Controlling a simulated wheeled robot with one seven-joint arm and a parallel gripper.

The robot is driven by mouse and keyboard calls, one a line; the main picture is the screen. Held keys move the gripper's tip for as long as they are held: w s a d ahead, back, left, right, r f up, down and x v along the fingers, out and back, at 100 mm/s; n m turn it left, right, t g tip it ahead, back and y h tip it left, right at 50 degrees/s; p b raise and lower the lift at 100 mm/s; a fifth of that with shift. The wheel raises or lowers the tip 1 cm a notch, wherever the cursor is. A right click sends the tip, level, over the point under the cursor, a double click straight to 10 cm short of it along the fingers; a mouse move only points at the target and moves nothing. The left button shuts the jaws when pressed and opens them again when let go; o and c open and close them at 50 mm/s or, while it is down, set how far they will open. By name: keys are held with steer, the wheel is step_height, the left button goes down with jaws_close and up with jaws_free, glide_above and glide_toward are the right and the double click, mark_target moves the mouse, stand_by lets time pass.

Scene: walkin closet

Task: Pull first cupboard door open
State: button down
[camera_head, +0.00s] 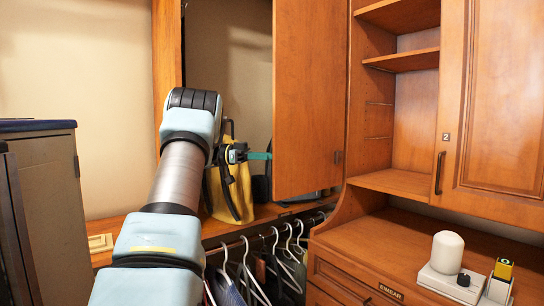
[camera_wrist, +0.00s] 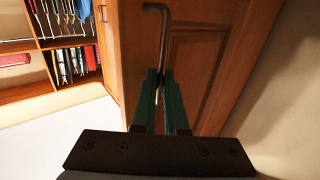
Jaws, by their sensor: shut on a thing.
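The cupboard door (camera_head: 312,100) stands partly open in the head view, a plain wooden panel with the cupboard interior (camera_head: 228,60) showing to its left. In the wrist view the door's panelled face (camera_wrist: 195,65) fills the middle, with a bent metal bar handle (camera_wrist: 163,40). My gripper (camera_head: 268,156) reaches the door's left edge, and its fingertips are hidden behind the door in the head view. In the wrist view its teal fingers (camera_wrist: 161,80) are shut on the handle.
A second cupboard door (camera_head: 505,100), marked 2, is shut at the right above a counter with small items (camera_head: 446,262). A yellow bag (camera_head: 236,185) stands behind my arm. Hangers (camera_head: 270,262) hang below. A grey cabinet (camera_head: 52,190) is at the left.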

steer(key=shift+d+f, duration=0.1)
steer(key=shift+d, duration=0.1)
steer(key=c, duration=1)
jaws_free()
steer(key=shift+w+d, duration=0.1)
